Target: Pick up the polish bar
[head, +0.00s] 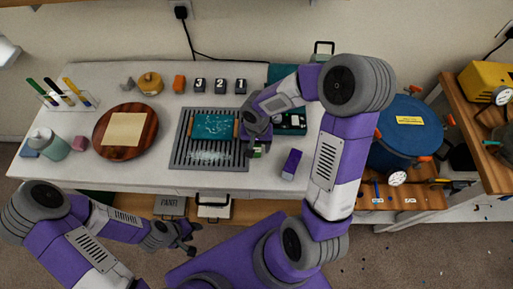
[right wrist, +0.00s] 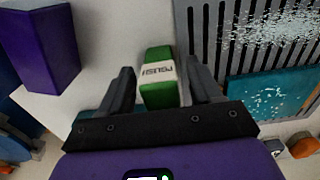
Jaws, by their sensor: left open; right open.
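The polish bar (right wrist: 160,78) is a small green block with a white band lettered "POLISH". In the right wrist view it lies on the white table between the two open fingers of my right gripper (right wrist: 160,88), with a gap on each side. In the head view the polish bar (head: 258,149) shows as a small green patch below my right gripper (head: 256,146), partly hidden by it. My left gripper (head: 186,236) is open and empty, in front of the table's near edge.
A purple block (head: 291,164) stands right of the bar. A slotted grey rack (head: 180,160) with a teal piece (head: 214,125) lies to the left. A round wooden board (head: 100,150) and a bottle (head: 47,141) are further left. A blue pot (head: 405,135) stands at the right.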

